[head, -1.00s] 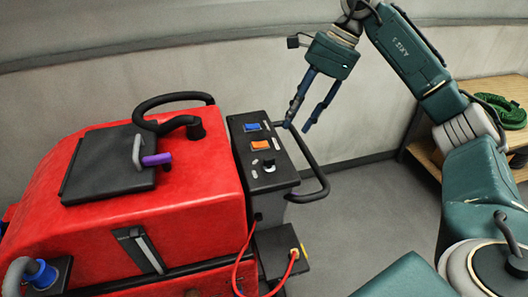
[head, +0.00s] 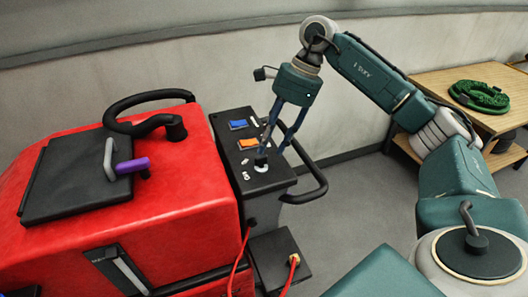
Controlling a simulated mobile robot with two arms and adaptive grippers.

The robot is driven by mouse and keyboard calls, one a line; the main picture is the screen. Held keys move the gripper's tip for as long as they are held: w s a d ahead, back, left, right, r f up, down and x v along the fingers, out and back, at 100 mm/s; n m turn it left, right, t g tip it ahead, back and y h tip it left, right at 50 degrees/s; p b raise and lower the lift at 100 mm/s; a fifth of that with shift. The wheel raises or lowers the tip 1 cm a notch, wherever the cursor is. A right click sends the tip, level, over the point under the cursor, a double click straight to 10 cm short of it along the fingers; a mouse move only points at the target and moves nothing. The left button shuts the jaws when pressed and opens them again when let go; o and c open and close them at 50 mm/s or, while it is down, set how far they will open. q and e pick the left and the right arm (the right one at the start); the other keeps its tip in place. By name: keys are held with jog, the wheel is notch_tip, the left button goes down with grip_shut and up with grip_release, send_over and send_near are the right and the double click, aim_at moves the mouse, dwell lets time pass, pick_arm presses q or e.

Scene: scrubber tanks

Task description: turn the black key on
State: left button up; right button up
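The small black key (head: 260,161) stands on a pale round base on the black control panel (head: 268,182) of the red scrubber machine. My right gripper (head: 272,154) points down at the panel with its two blue fingers apart. One fingertip overlaps the top of the key in the picture, and the other is to the right of it. I cannot tell whether either touches the key. My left gripper is not in view.
A blue switch (head: 238,125) and an orange switch (head: 248,143) sit beside the key. A black handle (head: 318,180) loops out on the panel's right. A wooden table (head: 445,85) with a green coiled hose (head: 479,97) stands at the right.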

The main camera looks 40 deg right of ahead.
aim_at(263, 157)
jog(key=p+x, duration=0.1)
jog(key=x, duration=0.4)
jog(key=shift+w, duration=0.15)
grip_shut()
